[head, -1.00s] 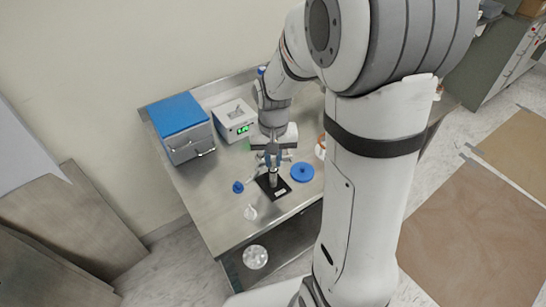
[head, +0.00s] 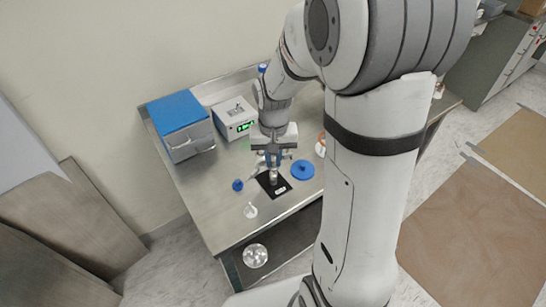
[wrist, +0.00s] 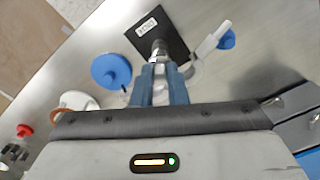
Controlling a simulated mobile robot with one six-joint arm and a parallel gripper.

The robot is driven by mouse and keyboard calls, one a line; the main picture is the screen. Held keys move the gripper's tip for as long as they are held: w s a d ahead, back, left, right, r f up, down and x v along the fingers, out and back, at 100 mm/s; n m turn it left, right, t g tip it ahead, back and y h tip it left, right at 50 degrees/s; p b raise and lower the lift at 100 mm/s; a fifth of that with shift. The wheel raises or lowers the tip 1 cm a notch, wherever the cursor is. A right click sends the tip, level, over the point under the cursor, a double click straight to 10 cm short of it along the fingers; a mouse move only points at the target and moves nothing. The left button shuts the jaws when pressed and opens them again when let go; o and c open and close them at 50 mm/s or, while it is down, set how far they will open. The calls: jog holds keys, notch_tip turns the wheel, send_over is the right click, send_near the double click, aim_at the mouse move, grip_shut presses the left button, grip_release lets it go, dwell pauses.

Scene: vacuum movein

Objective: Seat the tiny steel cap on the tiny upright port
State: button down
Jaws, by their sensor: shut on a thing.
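My gripper (head: 273,163), with blue fingers, points down over the black base plate (head: 264,181) on the steel bench. In the wrist view my gripper (wrist: 160,70) is shut on the tiny steel cap, which is mostly hidden between the fingertips. A small upright steel port (head: 274,177) stands on the plate just below the fingers. A steel part, probably the port (wrist: 159,46), also shows just beyond the fingertips in the wrist view. Cap and port are close in line; I cannot tell whether they touch.
A blue disc (head: 302,169) lies right of the plate, and a small blue knobbed piece (head: 237,185) lies left. A small white item (head: 250,210) is near the front edge. A blue-topped box (head: 182,125) and a white device with green display (head: 235,120) stand behind.

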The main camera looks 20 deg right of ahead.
jog(key=c, duration=1.3)
grip_release()
jog(key=shift+c, duration=0.2)
notch_tip(320, 180, up, 8)
jog(key=shift+f, duration=0.1)
jog(key=s+r+n+t, duration=0.2)
jog(key=s+r, duration=0.1)
jog(key=s, duration=1.1)
jog(key=shift+r+t, duration=0.3)
jog(key=shift+r, duration=0.1)
